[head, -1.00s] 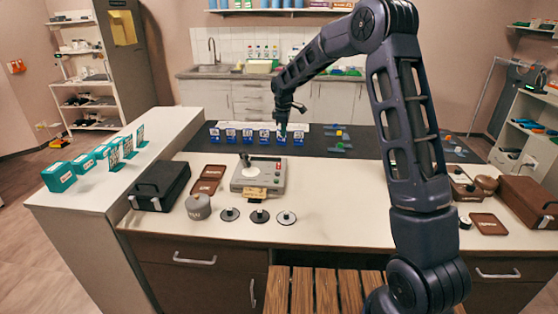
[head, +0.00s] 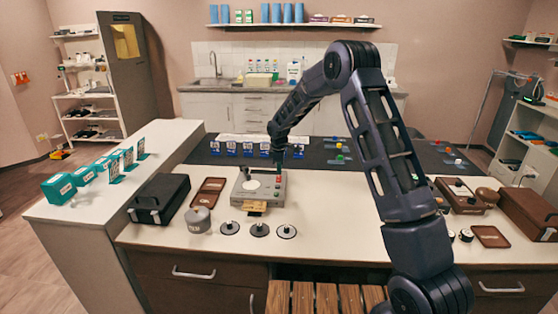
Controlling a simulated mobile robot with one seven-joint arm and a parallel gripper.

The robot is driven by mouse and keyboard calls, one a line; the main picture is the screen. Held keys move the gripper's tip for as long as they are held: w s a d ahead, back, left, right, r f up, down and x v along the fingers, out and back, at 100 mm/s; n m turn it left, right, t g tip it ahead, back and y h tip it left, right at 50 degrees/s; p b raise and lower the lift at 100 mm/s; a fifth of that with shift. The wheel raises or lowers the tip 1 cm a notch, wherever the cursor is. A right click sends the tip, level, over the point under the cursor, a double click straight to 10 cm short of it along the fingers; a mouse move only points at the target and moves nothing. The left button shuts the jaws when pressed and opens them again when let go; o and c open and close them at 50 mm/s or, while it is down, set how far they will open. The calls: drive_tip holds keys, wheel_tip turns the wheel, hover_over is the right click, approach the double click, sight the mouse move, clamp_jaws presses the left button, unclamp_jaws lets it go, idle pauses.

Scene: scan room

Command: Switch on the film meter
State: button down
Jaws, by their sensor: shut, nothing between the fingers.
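The film meter looks to be the grey box-shaped device (head: 259,203) on the pale counter, left of the picture's middle. It has a round white disc on top, small red marks at its right side and a yellowish label at its front edge. My gripper (head: 279,170) points down over the back right part of the device, near the red marks. It is shut and holds nothing. Whether its tips touch the device cannot be told, and they partly hide that corner.
A grey round pot (head: 198,220), a black case (head: 159,199) and a brown tray (head: 208,190) stand left of the device. Several small discs (head: 259,230) lie in front. Blue-and-white cards (head: 231,149) stand behind on a dark mat (head: 318,152).

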sight(279, 177)
drive_tip(key=shift+w+f, duration=0.2)
drive_tip(key=shift+f, duration=1.25)
